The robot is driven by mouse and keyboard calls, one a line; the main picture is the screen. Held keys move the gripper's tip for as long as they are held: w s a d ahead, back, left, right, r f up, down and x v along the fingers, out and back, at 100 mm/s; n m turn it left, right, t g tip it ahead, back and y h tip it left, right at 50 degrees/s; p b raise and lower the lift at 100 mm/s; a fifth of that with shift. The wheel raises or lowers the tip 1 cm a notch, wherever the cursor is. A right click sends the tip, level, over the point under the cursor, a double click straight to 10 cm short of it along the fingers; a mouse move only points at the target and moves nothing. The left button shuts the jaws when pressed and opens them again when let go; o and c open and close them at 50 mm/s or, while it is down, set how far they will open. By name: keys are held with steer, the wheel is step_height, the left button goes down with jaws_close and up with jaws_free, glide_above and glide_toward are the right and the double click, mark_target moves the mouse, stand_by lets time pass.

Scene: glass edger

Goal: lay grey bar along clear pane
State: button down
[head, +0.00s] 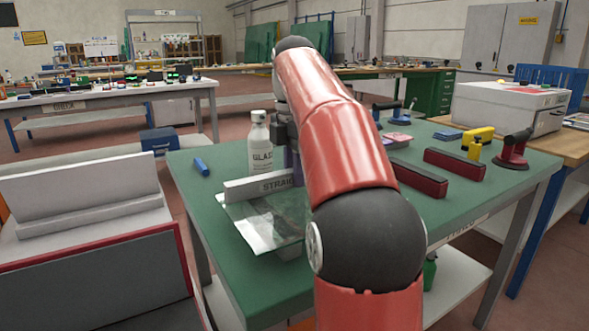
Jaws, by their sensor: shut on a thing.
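The grey bar (245,189), lettered "STRAI…" on its face, stands on edge at the far side of the clear pane (262,227). The pane lies flat on the green table near its left front edge. My gripper (291,158) is shut on the bar near its right part, mostly hidden behind my red arm. The bar's right end and the pane's right side are hidden by my arm. I cannot tell whether the bar touches the pane or hovers just above it.
A white bottle (260,143) stands close behind the bar. A blue marker-like piece (201,166) lies left on the green table (365,213). Two dark red blocks (455,164), a yellow-handled tool (478,140) and a red suction cup (513,150) occupy the right side.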

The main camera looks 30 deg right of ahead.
steer(key=c, duration=1.2)
jaws_free()
steer(key=shift+f, duration=0.1)
step_height(320, 180, up, 8)
steer(key=p, duration=0.4)
steer(key=shift+f, duration=0.1)
